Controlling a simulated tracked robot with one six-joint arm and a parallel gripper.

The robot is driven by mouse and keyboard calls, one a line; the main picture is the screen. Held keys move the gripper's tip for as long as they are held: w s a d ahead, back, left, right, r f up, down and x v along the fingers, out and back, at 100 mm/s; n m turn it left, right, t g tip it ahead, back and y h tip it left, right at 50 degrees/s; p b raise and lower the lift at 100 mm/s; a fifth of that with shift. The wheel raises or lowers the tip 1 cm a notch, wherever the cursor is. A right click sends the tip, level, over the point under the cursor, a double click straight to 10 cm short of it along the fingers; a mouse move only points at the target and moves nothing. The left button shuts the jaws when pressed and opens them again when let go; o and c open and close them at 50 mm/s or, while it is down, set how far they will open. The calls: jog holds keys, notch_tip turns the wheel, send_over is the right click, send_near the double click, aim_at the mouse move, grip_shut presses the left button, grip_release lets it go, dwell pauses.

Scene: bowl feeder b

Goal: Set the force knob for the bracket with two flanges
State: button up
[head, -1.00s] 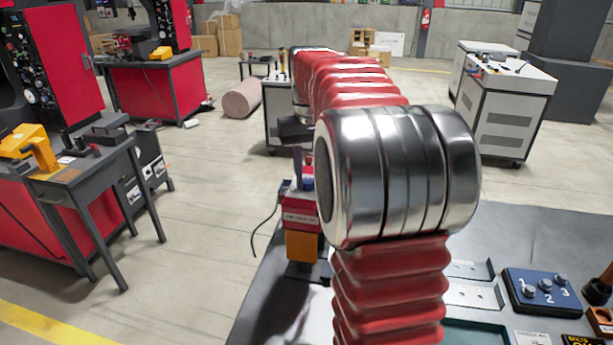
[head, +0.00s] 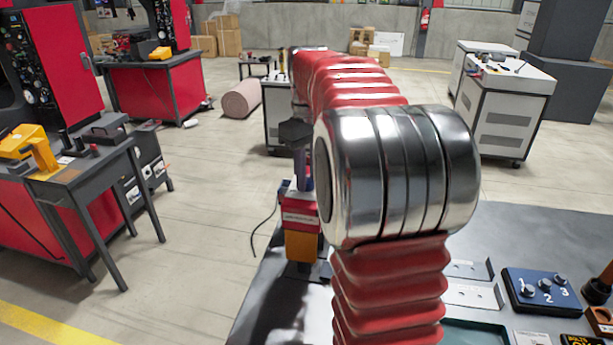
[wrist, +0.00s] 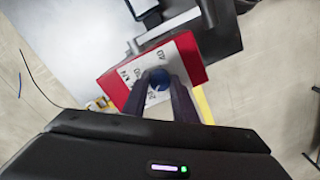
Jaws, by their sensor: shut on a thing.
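The force knob (wrist: 159,78) is a small blue round knob on the red-topped press (wrist: 118,88). In the wrist view my gripper (wrist: 160,76) has its two dark fingers closed on either side of the knob. In the head view the red and orange press (head: 300,222) stands at the table's far left edge, with my gripper (head: 304,180) reaching down onto its top from above.
A dark blue panel (head: 520,302) numbered 1, 2, 3 lies on the table right of the brackets. A green tray (head: 478,332) shows at the lower edge. My arm covers the table's middle. A dark cable (head: 258,230) hangs left of the press.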

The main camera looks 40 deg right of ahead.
jog(key=shift+w+r, duration=0.1)
jog(key=shift+w, duration=0.05)
jog(key=o, duration=1)
jog(key=shift+o, duration=0.2)
notch_tip(320, 180, up, 14)
jog(key=shift+f, duration=0.2)
dwell(0.4)
